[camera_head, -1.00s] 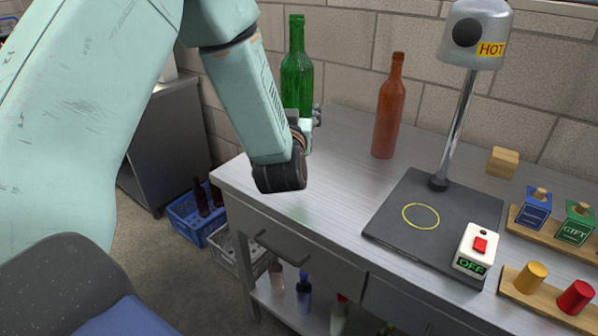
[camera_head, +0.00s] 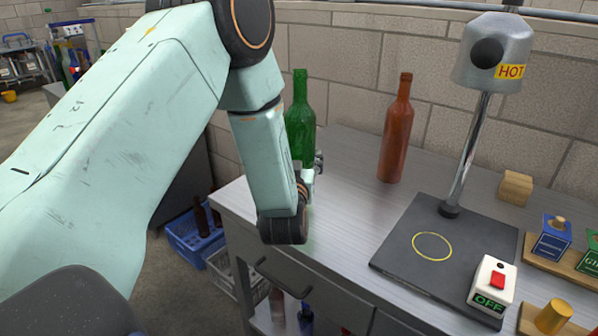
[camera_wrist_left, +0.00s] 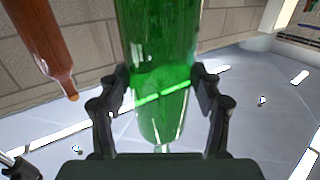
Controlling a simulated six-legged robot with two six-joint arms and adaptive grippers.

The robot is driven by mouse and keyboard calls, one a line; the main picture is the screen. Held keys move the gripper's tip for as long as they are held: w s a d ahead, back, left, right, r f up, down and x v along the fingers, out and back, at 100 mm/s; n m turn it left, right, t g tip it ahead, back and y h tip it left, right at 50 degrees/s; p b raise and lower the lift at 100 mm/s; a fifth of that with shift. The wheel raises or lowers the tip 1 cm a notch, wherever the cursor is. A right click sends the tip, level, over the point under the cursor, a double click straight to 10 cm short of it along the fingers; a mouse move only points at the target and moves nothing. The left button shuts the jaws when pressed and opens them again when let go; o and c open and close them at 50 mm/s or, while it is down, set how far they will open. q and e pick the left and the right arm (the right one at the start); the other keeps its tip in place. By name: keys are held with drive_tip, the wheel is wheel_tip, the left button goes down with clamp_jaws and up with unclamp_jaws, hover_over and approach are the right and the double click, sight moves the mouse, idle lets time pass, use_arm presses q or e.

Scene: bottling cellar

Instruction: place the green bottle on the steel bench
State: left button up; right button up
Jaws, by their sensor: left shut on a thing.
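The green bottle (camera_head: 299,115) is upright at the back left of the steel bench (camera_head: 342,222) in the head view. My left gripper (camera_head: 311,175) is shut on it. In the left wrist view the gripper's two fingers (camera_wrist_left: 161,85) press on both sides of the green bottle (camera_wrist_left: 160,40), whose neck points down the picture. My arm hides the bottle's lower part in the head view, so I cannot tell whether its base touches the bench. My right gripper is not in view.
A brown bottle (camera_head: 395,135) stands to the right on the bench. Beyond it are a lamp marked HOT (camera_head: 492,55), its dark plate (camera_head: 400,245), a switch box reading OFF (camera_head: 492,283) and a wooden block (camera_head: 515,187). Bare bench lies between the bottles. A blue crate (camera_head: 190,240) is on the floor.

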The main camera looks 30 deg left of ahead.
use_arm(q)
drive_tip(key=f, duration=0.2)
drive_tip(key=shift+s+d+f+b, duration=0.1)
drive_tip(key=shift+d+f+b, duration=0.15)
drive_tip(key=shift+f+b, duration=0.1)
drive_tip(key=shift+a+f, duration=0.15)
drive_tip(key=shift+a, duration=0.1)
drive_tip(key=o, duration=1.2)
drive_tip(key=shift+c, duration=0.2)
drive_tip(key=o, duration=0.3)
drive_tip(key=shift+d, duration=0.2)
drive_tip(key=shift+o, duration=0.4)
drive_tip(key=shift+a, duration=0.1)
drive_tip(key=v, duration=1.2)
